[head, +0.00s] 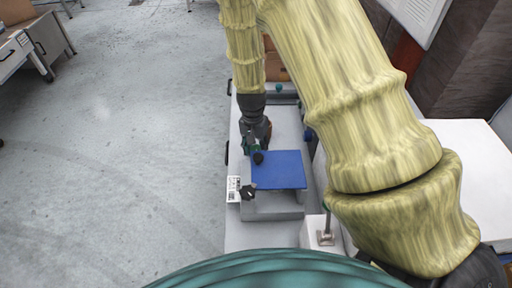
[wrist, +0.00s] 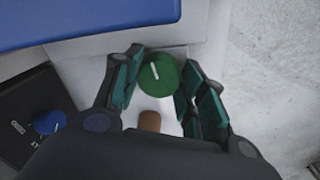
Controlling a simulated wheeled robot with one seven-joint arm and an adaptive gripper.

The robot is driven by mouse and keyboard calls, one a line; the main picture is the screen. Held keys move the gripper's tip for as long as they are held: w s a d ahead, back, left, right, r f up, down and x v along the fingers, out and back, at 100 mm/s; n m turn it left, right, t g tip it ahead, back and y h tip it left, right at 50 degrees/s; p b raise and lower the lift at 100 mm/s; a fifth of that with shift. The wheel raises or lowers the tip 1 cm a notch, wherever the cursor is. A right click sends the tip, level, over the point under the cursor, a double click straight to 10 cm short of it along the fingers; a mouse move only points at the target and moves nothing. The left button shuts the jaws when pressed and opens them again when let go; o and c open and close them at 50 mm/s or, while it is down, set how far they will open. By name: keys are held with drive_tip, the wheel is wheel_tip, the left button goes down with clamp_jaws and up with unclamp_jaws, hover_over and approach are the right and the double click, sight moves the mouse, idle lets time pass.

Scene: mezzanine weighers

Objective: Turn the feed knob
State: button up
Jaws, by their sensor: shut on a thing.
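A round green knob (wrist: 161,76) with a white pointer line stands between the fingertips of my gripper (wrist: 160,70) in the wrist view. The pointer line runs nearly upright, leaning a little left at its top. My gripper is shut on this knob, one finger on each side. No label for the green knob is readable, so I cannot tell from lettering whether it is the feed knob. In the head view my gripper (head: 252,146) is at the weigher's far left corner, and the green knob cannot be clearly made out there.
A brown knob (wrist: 149,121) sits close below the green one, between my fingers. A blue knob (wrist: 48,122) sits on a dark panel at left. The weigher's blue plate (head: 279,168) is beside my gripper. Open floor (head: 130,150) lies to the left.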

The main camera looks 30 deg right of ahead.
sight(254, 149)
drive_tip(key=shift+s+f, duration=0.1)
drive_tip(key=o, duration=1)
drive_tip(key=shift+o, duration=0.2)
wheel_tip(254, 149, up, 12)
drive_tip(key=shift+w+a, duration=0.15)
drive_tip(key=shift+w, duration=0.15)
